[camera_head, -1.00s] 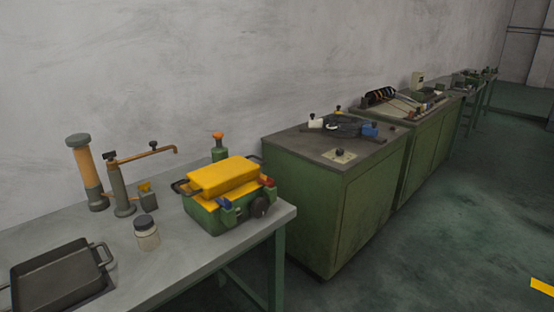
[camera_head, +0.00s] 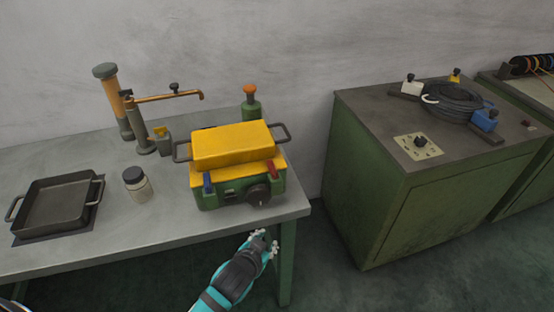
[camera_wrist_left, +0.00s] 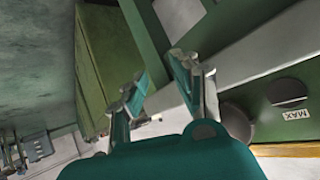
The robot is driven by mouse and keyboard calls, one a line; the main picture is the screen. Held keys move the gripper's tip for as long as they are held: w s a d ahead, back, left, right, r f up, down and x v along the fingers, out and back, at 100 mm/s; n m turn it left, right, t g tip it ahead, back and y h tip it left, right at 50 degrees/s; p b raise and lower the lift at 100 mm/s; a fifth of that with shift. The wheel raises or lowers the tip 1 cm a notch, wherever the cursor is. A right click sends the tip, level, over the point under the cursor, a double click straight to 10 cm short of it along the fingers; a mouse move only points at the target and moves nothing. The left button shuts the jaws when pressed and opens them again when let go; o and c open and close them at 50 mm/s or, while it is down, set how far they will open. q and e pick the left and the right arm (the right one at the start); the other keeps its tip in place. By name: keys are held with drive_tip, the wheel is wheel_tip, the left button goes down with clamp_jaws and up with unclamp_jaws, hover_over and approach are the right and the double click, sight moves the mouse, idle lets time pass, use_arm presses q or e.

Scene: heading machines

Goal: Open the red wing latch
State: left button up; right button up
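The red wing latch (camera_head: 270,172) is on the right front of a green box (camera_head: 228,188) with a yellow top (camera_head: 232,146). It looks small, and its exact position is hard to tell. A blue latch (camera_head: 207,183) is on the left front. My left gripper (camera_head: 265,243) is below and in front of the box, near the table's front edge, apart from the latch. Its fingers are spread and empty in the left wrist view (camera_wrist_left: 160,80). That view shows a round dial and a "MAX" label, but not the red latch. My right gripper is not in view.
The grey table (camera_head: 110,232) also holds a black pan (camera_head: 55,203), a jar (camera_head: 138,186), a pump-like tool (camera_head: 143,130) and a green bottle (camera_head: 251,108). A dark knob (camera_head: 258,195) sits on the box front below the red latch. A green cabinet (camera_head: 375,190) stands to the right.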

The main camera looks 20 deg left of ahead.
use_arm(q)
drive_tip(key=w+d+r+m+t+h, duration=0.2)
drive_tip(key=w+d+r+t, duration=0.1)
drive_tip(key=r, duration=0.7)
drive_tip(key=w+d+r+m+t+h, duration=0.1)
drive_tip(key=w+d+r+t+h, duration=0.2)
drive_tip(key=r, duration=0.7)
drive_tip(key=w+d+r+m+t+h, duration=0.2)
drive_tip(key=w+d+r+t, duration=0.15)
drive_tip(key=r, duration=0.65)
drive_tip(key=s+d+r+m+g+h, duration=0.4)
drive_tip(key=d+r+m+g+h, duration=0.6)
drive_tip(key=d+m+h, duration=0.4)
drive_tip(key=m+g+y+p, duration=0.1)
drive_tip(key=m+g+y, duration=0.75)
drive_tip(key=y, duration=1.25)
hover_over(275, 168)
wheel_tip(275, 168, down, 5)
drive_tip(key=n+g, duration=0.1)
drive_tip(key=g, duration=0.1)
wheel_tip(275, 168, down, 17)
drive_tip(key=p, duration=0.4)
drive_tip(key=shift+w+r, duration=0.1)
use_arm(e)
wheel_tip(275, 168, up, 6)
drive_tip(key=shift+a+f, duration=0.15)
